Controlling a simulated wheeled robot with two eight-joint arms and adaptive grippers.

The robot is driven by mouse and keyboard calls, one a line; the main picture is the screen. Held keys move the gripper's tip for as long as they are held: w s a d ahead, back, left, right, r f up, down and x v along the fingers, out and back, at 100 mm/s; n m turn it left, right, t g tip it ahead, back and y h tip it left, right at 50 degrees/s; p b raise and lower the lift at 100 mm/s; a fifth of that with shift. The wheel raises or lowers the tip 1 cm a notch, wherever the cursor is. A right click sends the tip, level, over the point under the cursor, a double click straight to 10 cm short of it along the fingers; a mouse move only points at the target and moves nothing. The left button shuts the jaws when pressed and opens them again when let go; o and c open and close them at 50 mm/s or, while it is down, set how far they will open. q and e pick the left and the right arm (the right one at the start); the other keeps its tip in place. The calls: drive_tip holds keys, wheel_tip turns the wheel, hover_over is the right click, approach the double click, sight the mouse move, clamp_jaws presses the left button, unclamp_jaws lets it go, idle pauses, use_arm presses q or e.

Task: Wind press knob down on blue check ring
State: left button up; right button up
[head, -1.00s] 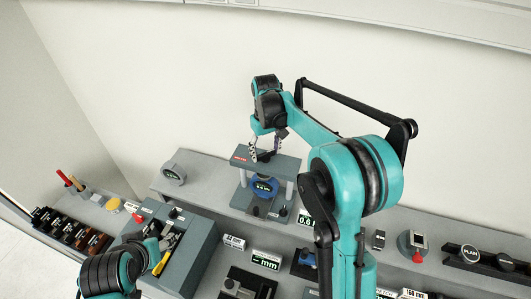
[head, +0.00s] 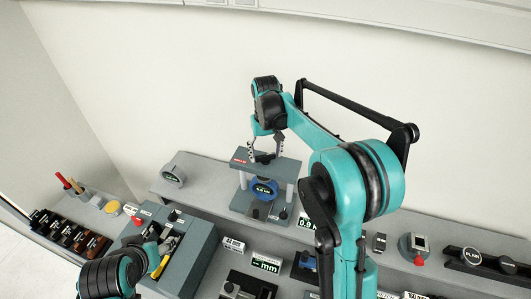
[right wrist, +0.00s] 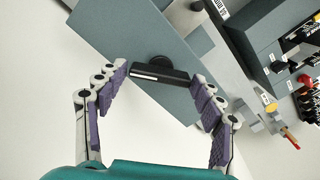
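The press (head: 262,207) stands on the bench with a grey top plate (head: 285,169) on two posts. The blue check ring (head: 264,188) stands between the posts, with a small green readout at its middle. The black press knob (head: 264,157) is on top; in the right wrist view it is a bar with a white stripe (right wrist: 160,76). My right gripper (right wrist: 161,78) is over the knob, fingers spread, with the bar between the fingertips, very close to both ends. Firm contact cannot be told. My left gripper (head: 158,246) is low at left, its fingers unclear.
A display reading about 0.9 (head: 306,222) is partly behind my right arm. A grey box (head: 198,247) with a yellow handle (head: 171,243) is near my left gripper. A grey ring-shaped item (head: 173,176) stands at the back left. Small gauges and labels fill the front and right.

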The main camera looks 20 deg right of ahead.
sight(266, 155)
drive_tip(key=shift+o, duration=0.3)
wheel_tip(266, 155, up, 12)
idle(0.5)
idle(0.3)
